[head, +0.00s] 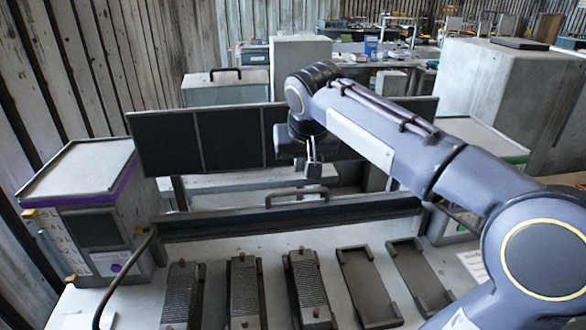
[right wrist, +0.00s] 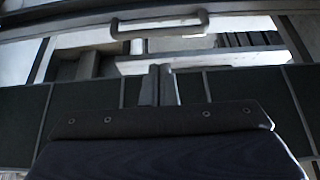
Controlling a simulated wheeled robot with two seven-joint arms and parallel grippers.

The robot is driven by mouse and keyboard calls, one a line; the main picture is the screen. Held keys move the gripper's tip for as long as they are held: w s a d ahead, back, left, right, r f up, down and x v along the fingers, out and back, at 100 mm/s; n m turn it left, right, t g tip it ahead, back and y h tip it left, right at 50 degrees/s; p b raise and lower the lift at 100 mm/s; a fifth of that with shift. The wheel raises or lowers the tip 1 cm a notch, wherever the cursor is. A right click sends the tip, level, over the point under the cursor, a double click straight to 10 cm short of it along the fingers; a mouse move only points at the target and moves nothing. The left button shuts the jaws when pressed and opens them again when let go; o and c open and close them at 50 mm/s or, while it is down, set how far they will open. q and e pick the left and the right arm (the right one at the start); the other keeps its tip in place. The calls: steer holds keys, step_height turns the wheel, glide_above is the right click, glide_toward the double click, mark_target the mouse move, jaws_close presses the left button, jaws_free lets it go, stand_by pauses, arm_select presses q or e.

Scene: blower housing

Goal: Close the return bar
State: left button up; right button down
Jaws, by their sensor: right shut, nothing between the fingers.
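A long dark bar (head: 370,207) runs across the back of the bench and carries a raised handle (head: 297,195); I take it to be the return bar. The handle also shows at the top of the right wrist view (right wrist: 160,24). My right gripper (head: 313,178) hangs behind the handle, in front of the dark panel, with its fingers pointing down. Its fingers also show in the right wrist view (right wrist: 159,70), shut and empty, with a visible gap to the handle. My left gripper is not in view.
A dark segmented panel (head: 165,145) stands behind the bar. A grey box with a purple stripe (head: 95,215) stands at the left, near a curved dark rod (head: 130,268). Several dark trays (head: 370,287) lie on the bench in front. A tall grey cabinet (head: 500,95) stands at the back right.

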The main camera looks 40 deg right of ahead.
glide_above(298, 202)
step_height(298, 202, down, 8)
steer(key=shift+w+r, duration=0.1)
steer(key=shift+r, duration=0.1)
